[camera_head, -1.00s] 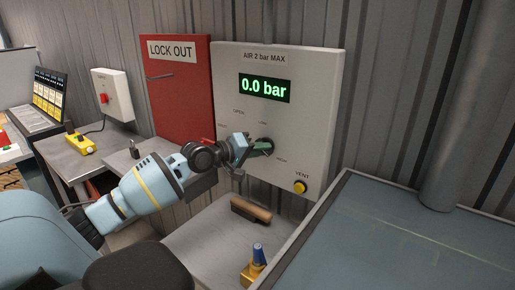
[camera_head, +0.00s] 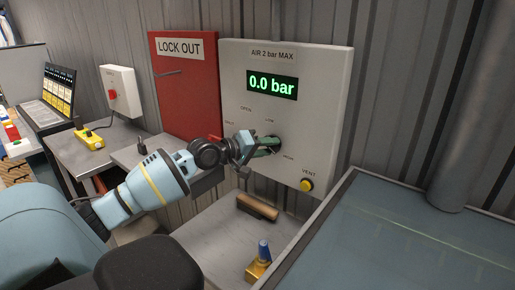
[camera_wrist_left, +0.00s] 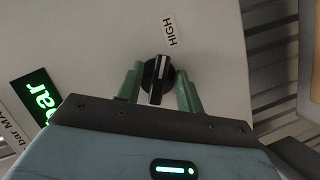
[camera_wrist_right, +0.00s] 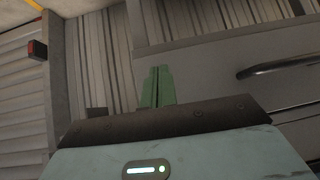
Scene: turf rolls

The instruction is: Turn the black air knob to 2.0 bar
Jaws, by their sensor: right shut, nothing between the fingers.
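The black air knob (camera_wrist_left: 158,74) with its white pointer line sits on the pale air panel (camera_head: 313,70). The panel's green display (camera_head: 272,85) reads 0.0 bar. My left gripper (camera_head: 272,145) is at the knob. In the left wrist view, its green fingers (camera_wrist_left: 159,88) stand open on either side of the knob, with small gaps beside its raised grip. The HIGH label (camera_wrist_left: 171,32) is just above the knob there. In the head view the fingers largely hide the knob. My right gripper (camera_wrist_right: 158,86) is shut and empty, seen only in the right wrist view.
A yellow vent button (camera_head: 306,185) is low on the panel. A red LOCK OUT board (camera_head: 185,90) hangs to its left. A wooden-handled tool (camera_head: 258,207) and a brass, blue-topped item (camera_head: 260,262) rest on the bench below. A large grey-blue surface (camera_head: 420,240) fills the right.

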